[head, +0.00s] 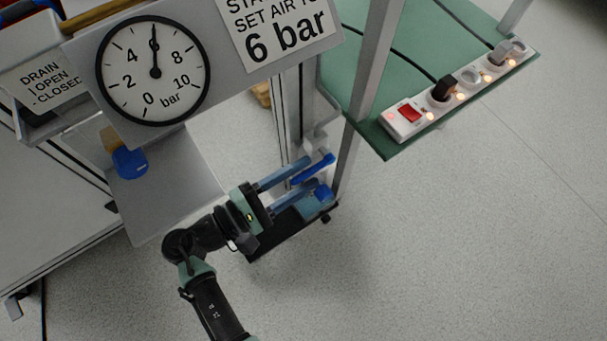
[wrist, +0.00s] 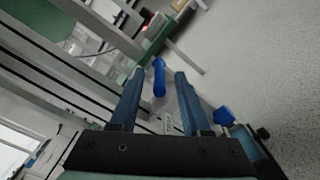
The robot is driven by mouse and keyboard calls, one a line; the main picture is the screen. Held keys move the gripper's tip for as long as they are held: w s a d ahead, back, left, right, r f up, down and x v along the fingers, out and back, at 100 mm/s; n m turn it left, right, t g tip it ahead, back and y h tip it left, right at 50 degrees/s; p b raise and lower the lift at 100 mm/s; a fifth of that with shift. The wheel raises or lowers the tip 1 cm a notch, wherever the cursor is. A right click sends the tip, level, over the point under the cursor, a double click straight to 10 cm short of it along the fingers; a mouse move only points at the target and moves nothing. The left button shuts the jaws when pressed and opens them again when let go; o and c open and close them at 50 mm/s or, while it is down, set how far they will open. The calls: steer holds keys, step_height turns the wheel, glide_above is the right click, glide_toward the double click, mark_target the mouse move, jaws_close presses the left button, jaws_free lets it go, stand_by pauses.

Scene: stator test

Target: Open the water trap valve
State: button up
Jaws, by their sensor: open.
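The bright blue lever handle (head: 313,170) that looks like the valve is low on the stand by the metal post. In the wrist view the blue handle (wrist: 159,78) appears between the two fingers, near their tips, with a gap on both sides. A clear body with a small label, perhaps the water trap (wrist: 172,112), shows below it, partly hidden. My gripper (head: 317,174) is open, with its fingers on either side of the handle; it also shows in the wrist view (wrist: 160,74). A second blue part (head: 323,193) sits beside the lower finger; contact cannot be told.
A pressure gauge (head: 153,71) has its needle pointing straight up. A drain sign (head: 45,84) marks open and closed. A power strip (head: 460,88) lies on the green shelf (head: 380,142) at right. Metal posts stand close to my gripper. The floor at right is clear.

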steer(key=shift+w+d, duration=0.25)
steer(key=shift+d, duration=0.05)
jaws_close()
stand_by(1.3)
